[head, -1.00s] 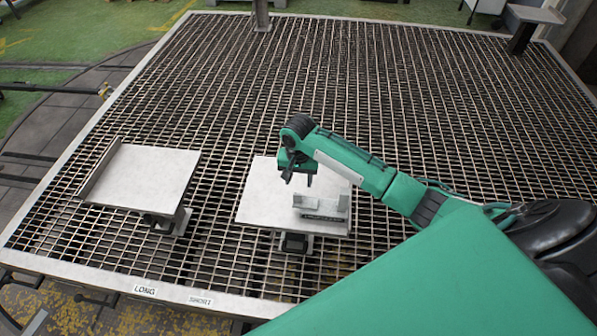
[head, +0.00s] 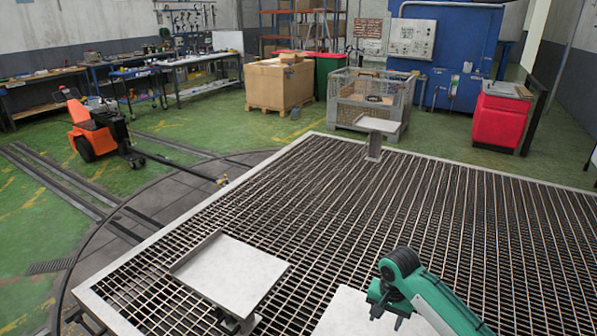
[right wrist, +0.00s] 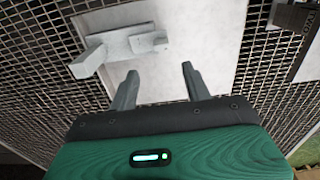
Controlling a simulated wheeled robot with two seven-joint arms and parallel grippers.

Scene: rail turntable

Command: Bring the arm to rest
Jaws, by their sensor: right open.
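My right arm comes in at the lower right of the head view, with its green gripper (head: 388,316) pointing down over a white plate (head: 347,314) at the bottom edge. In the right wrist view the gripper (right wrist: 160,72) has its two fingers well apart, with nothing between them. That view also shows the white plate (right wrist: 215,45) below the fingers. A pale block-like bracket (right wrist: 118,46) lies on the plate, beside the left finger and apart from it. The bracket is outside the head view. My left gripper is not in view.
A second white plate (head: 232,270) on a stand is to the left on the grating (head: 330,195). A small raised plate (head: 377,124) stands at the far edge. Behind are a mesh crate (head: 370,95), cardboard box (head: 278,84), red bin (head: 500,118) and orange tug (head: 92,125).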

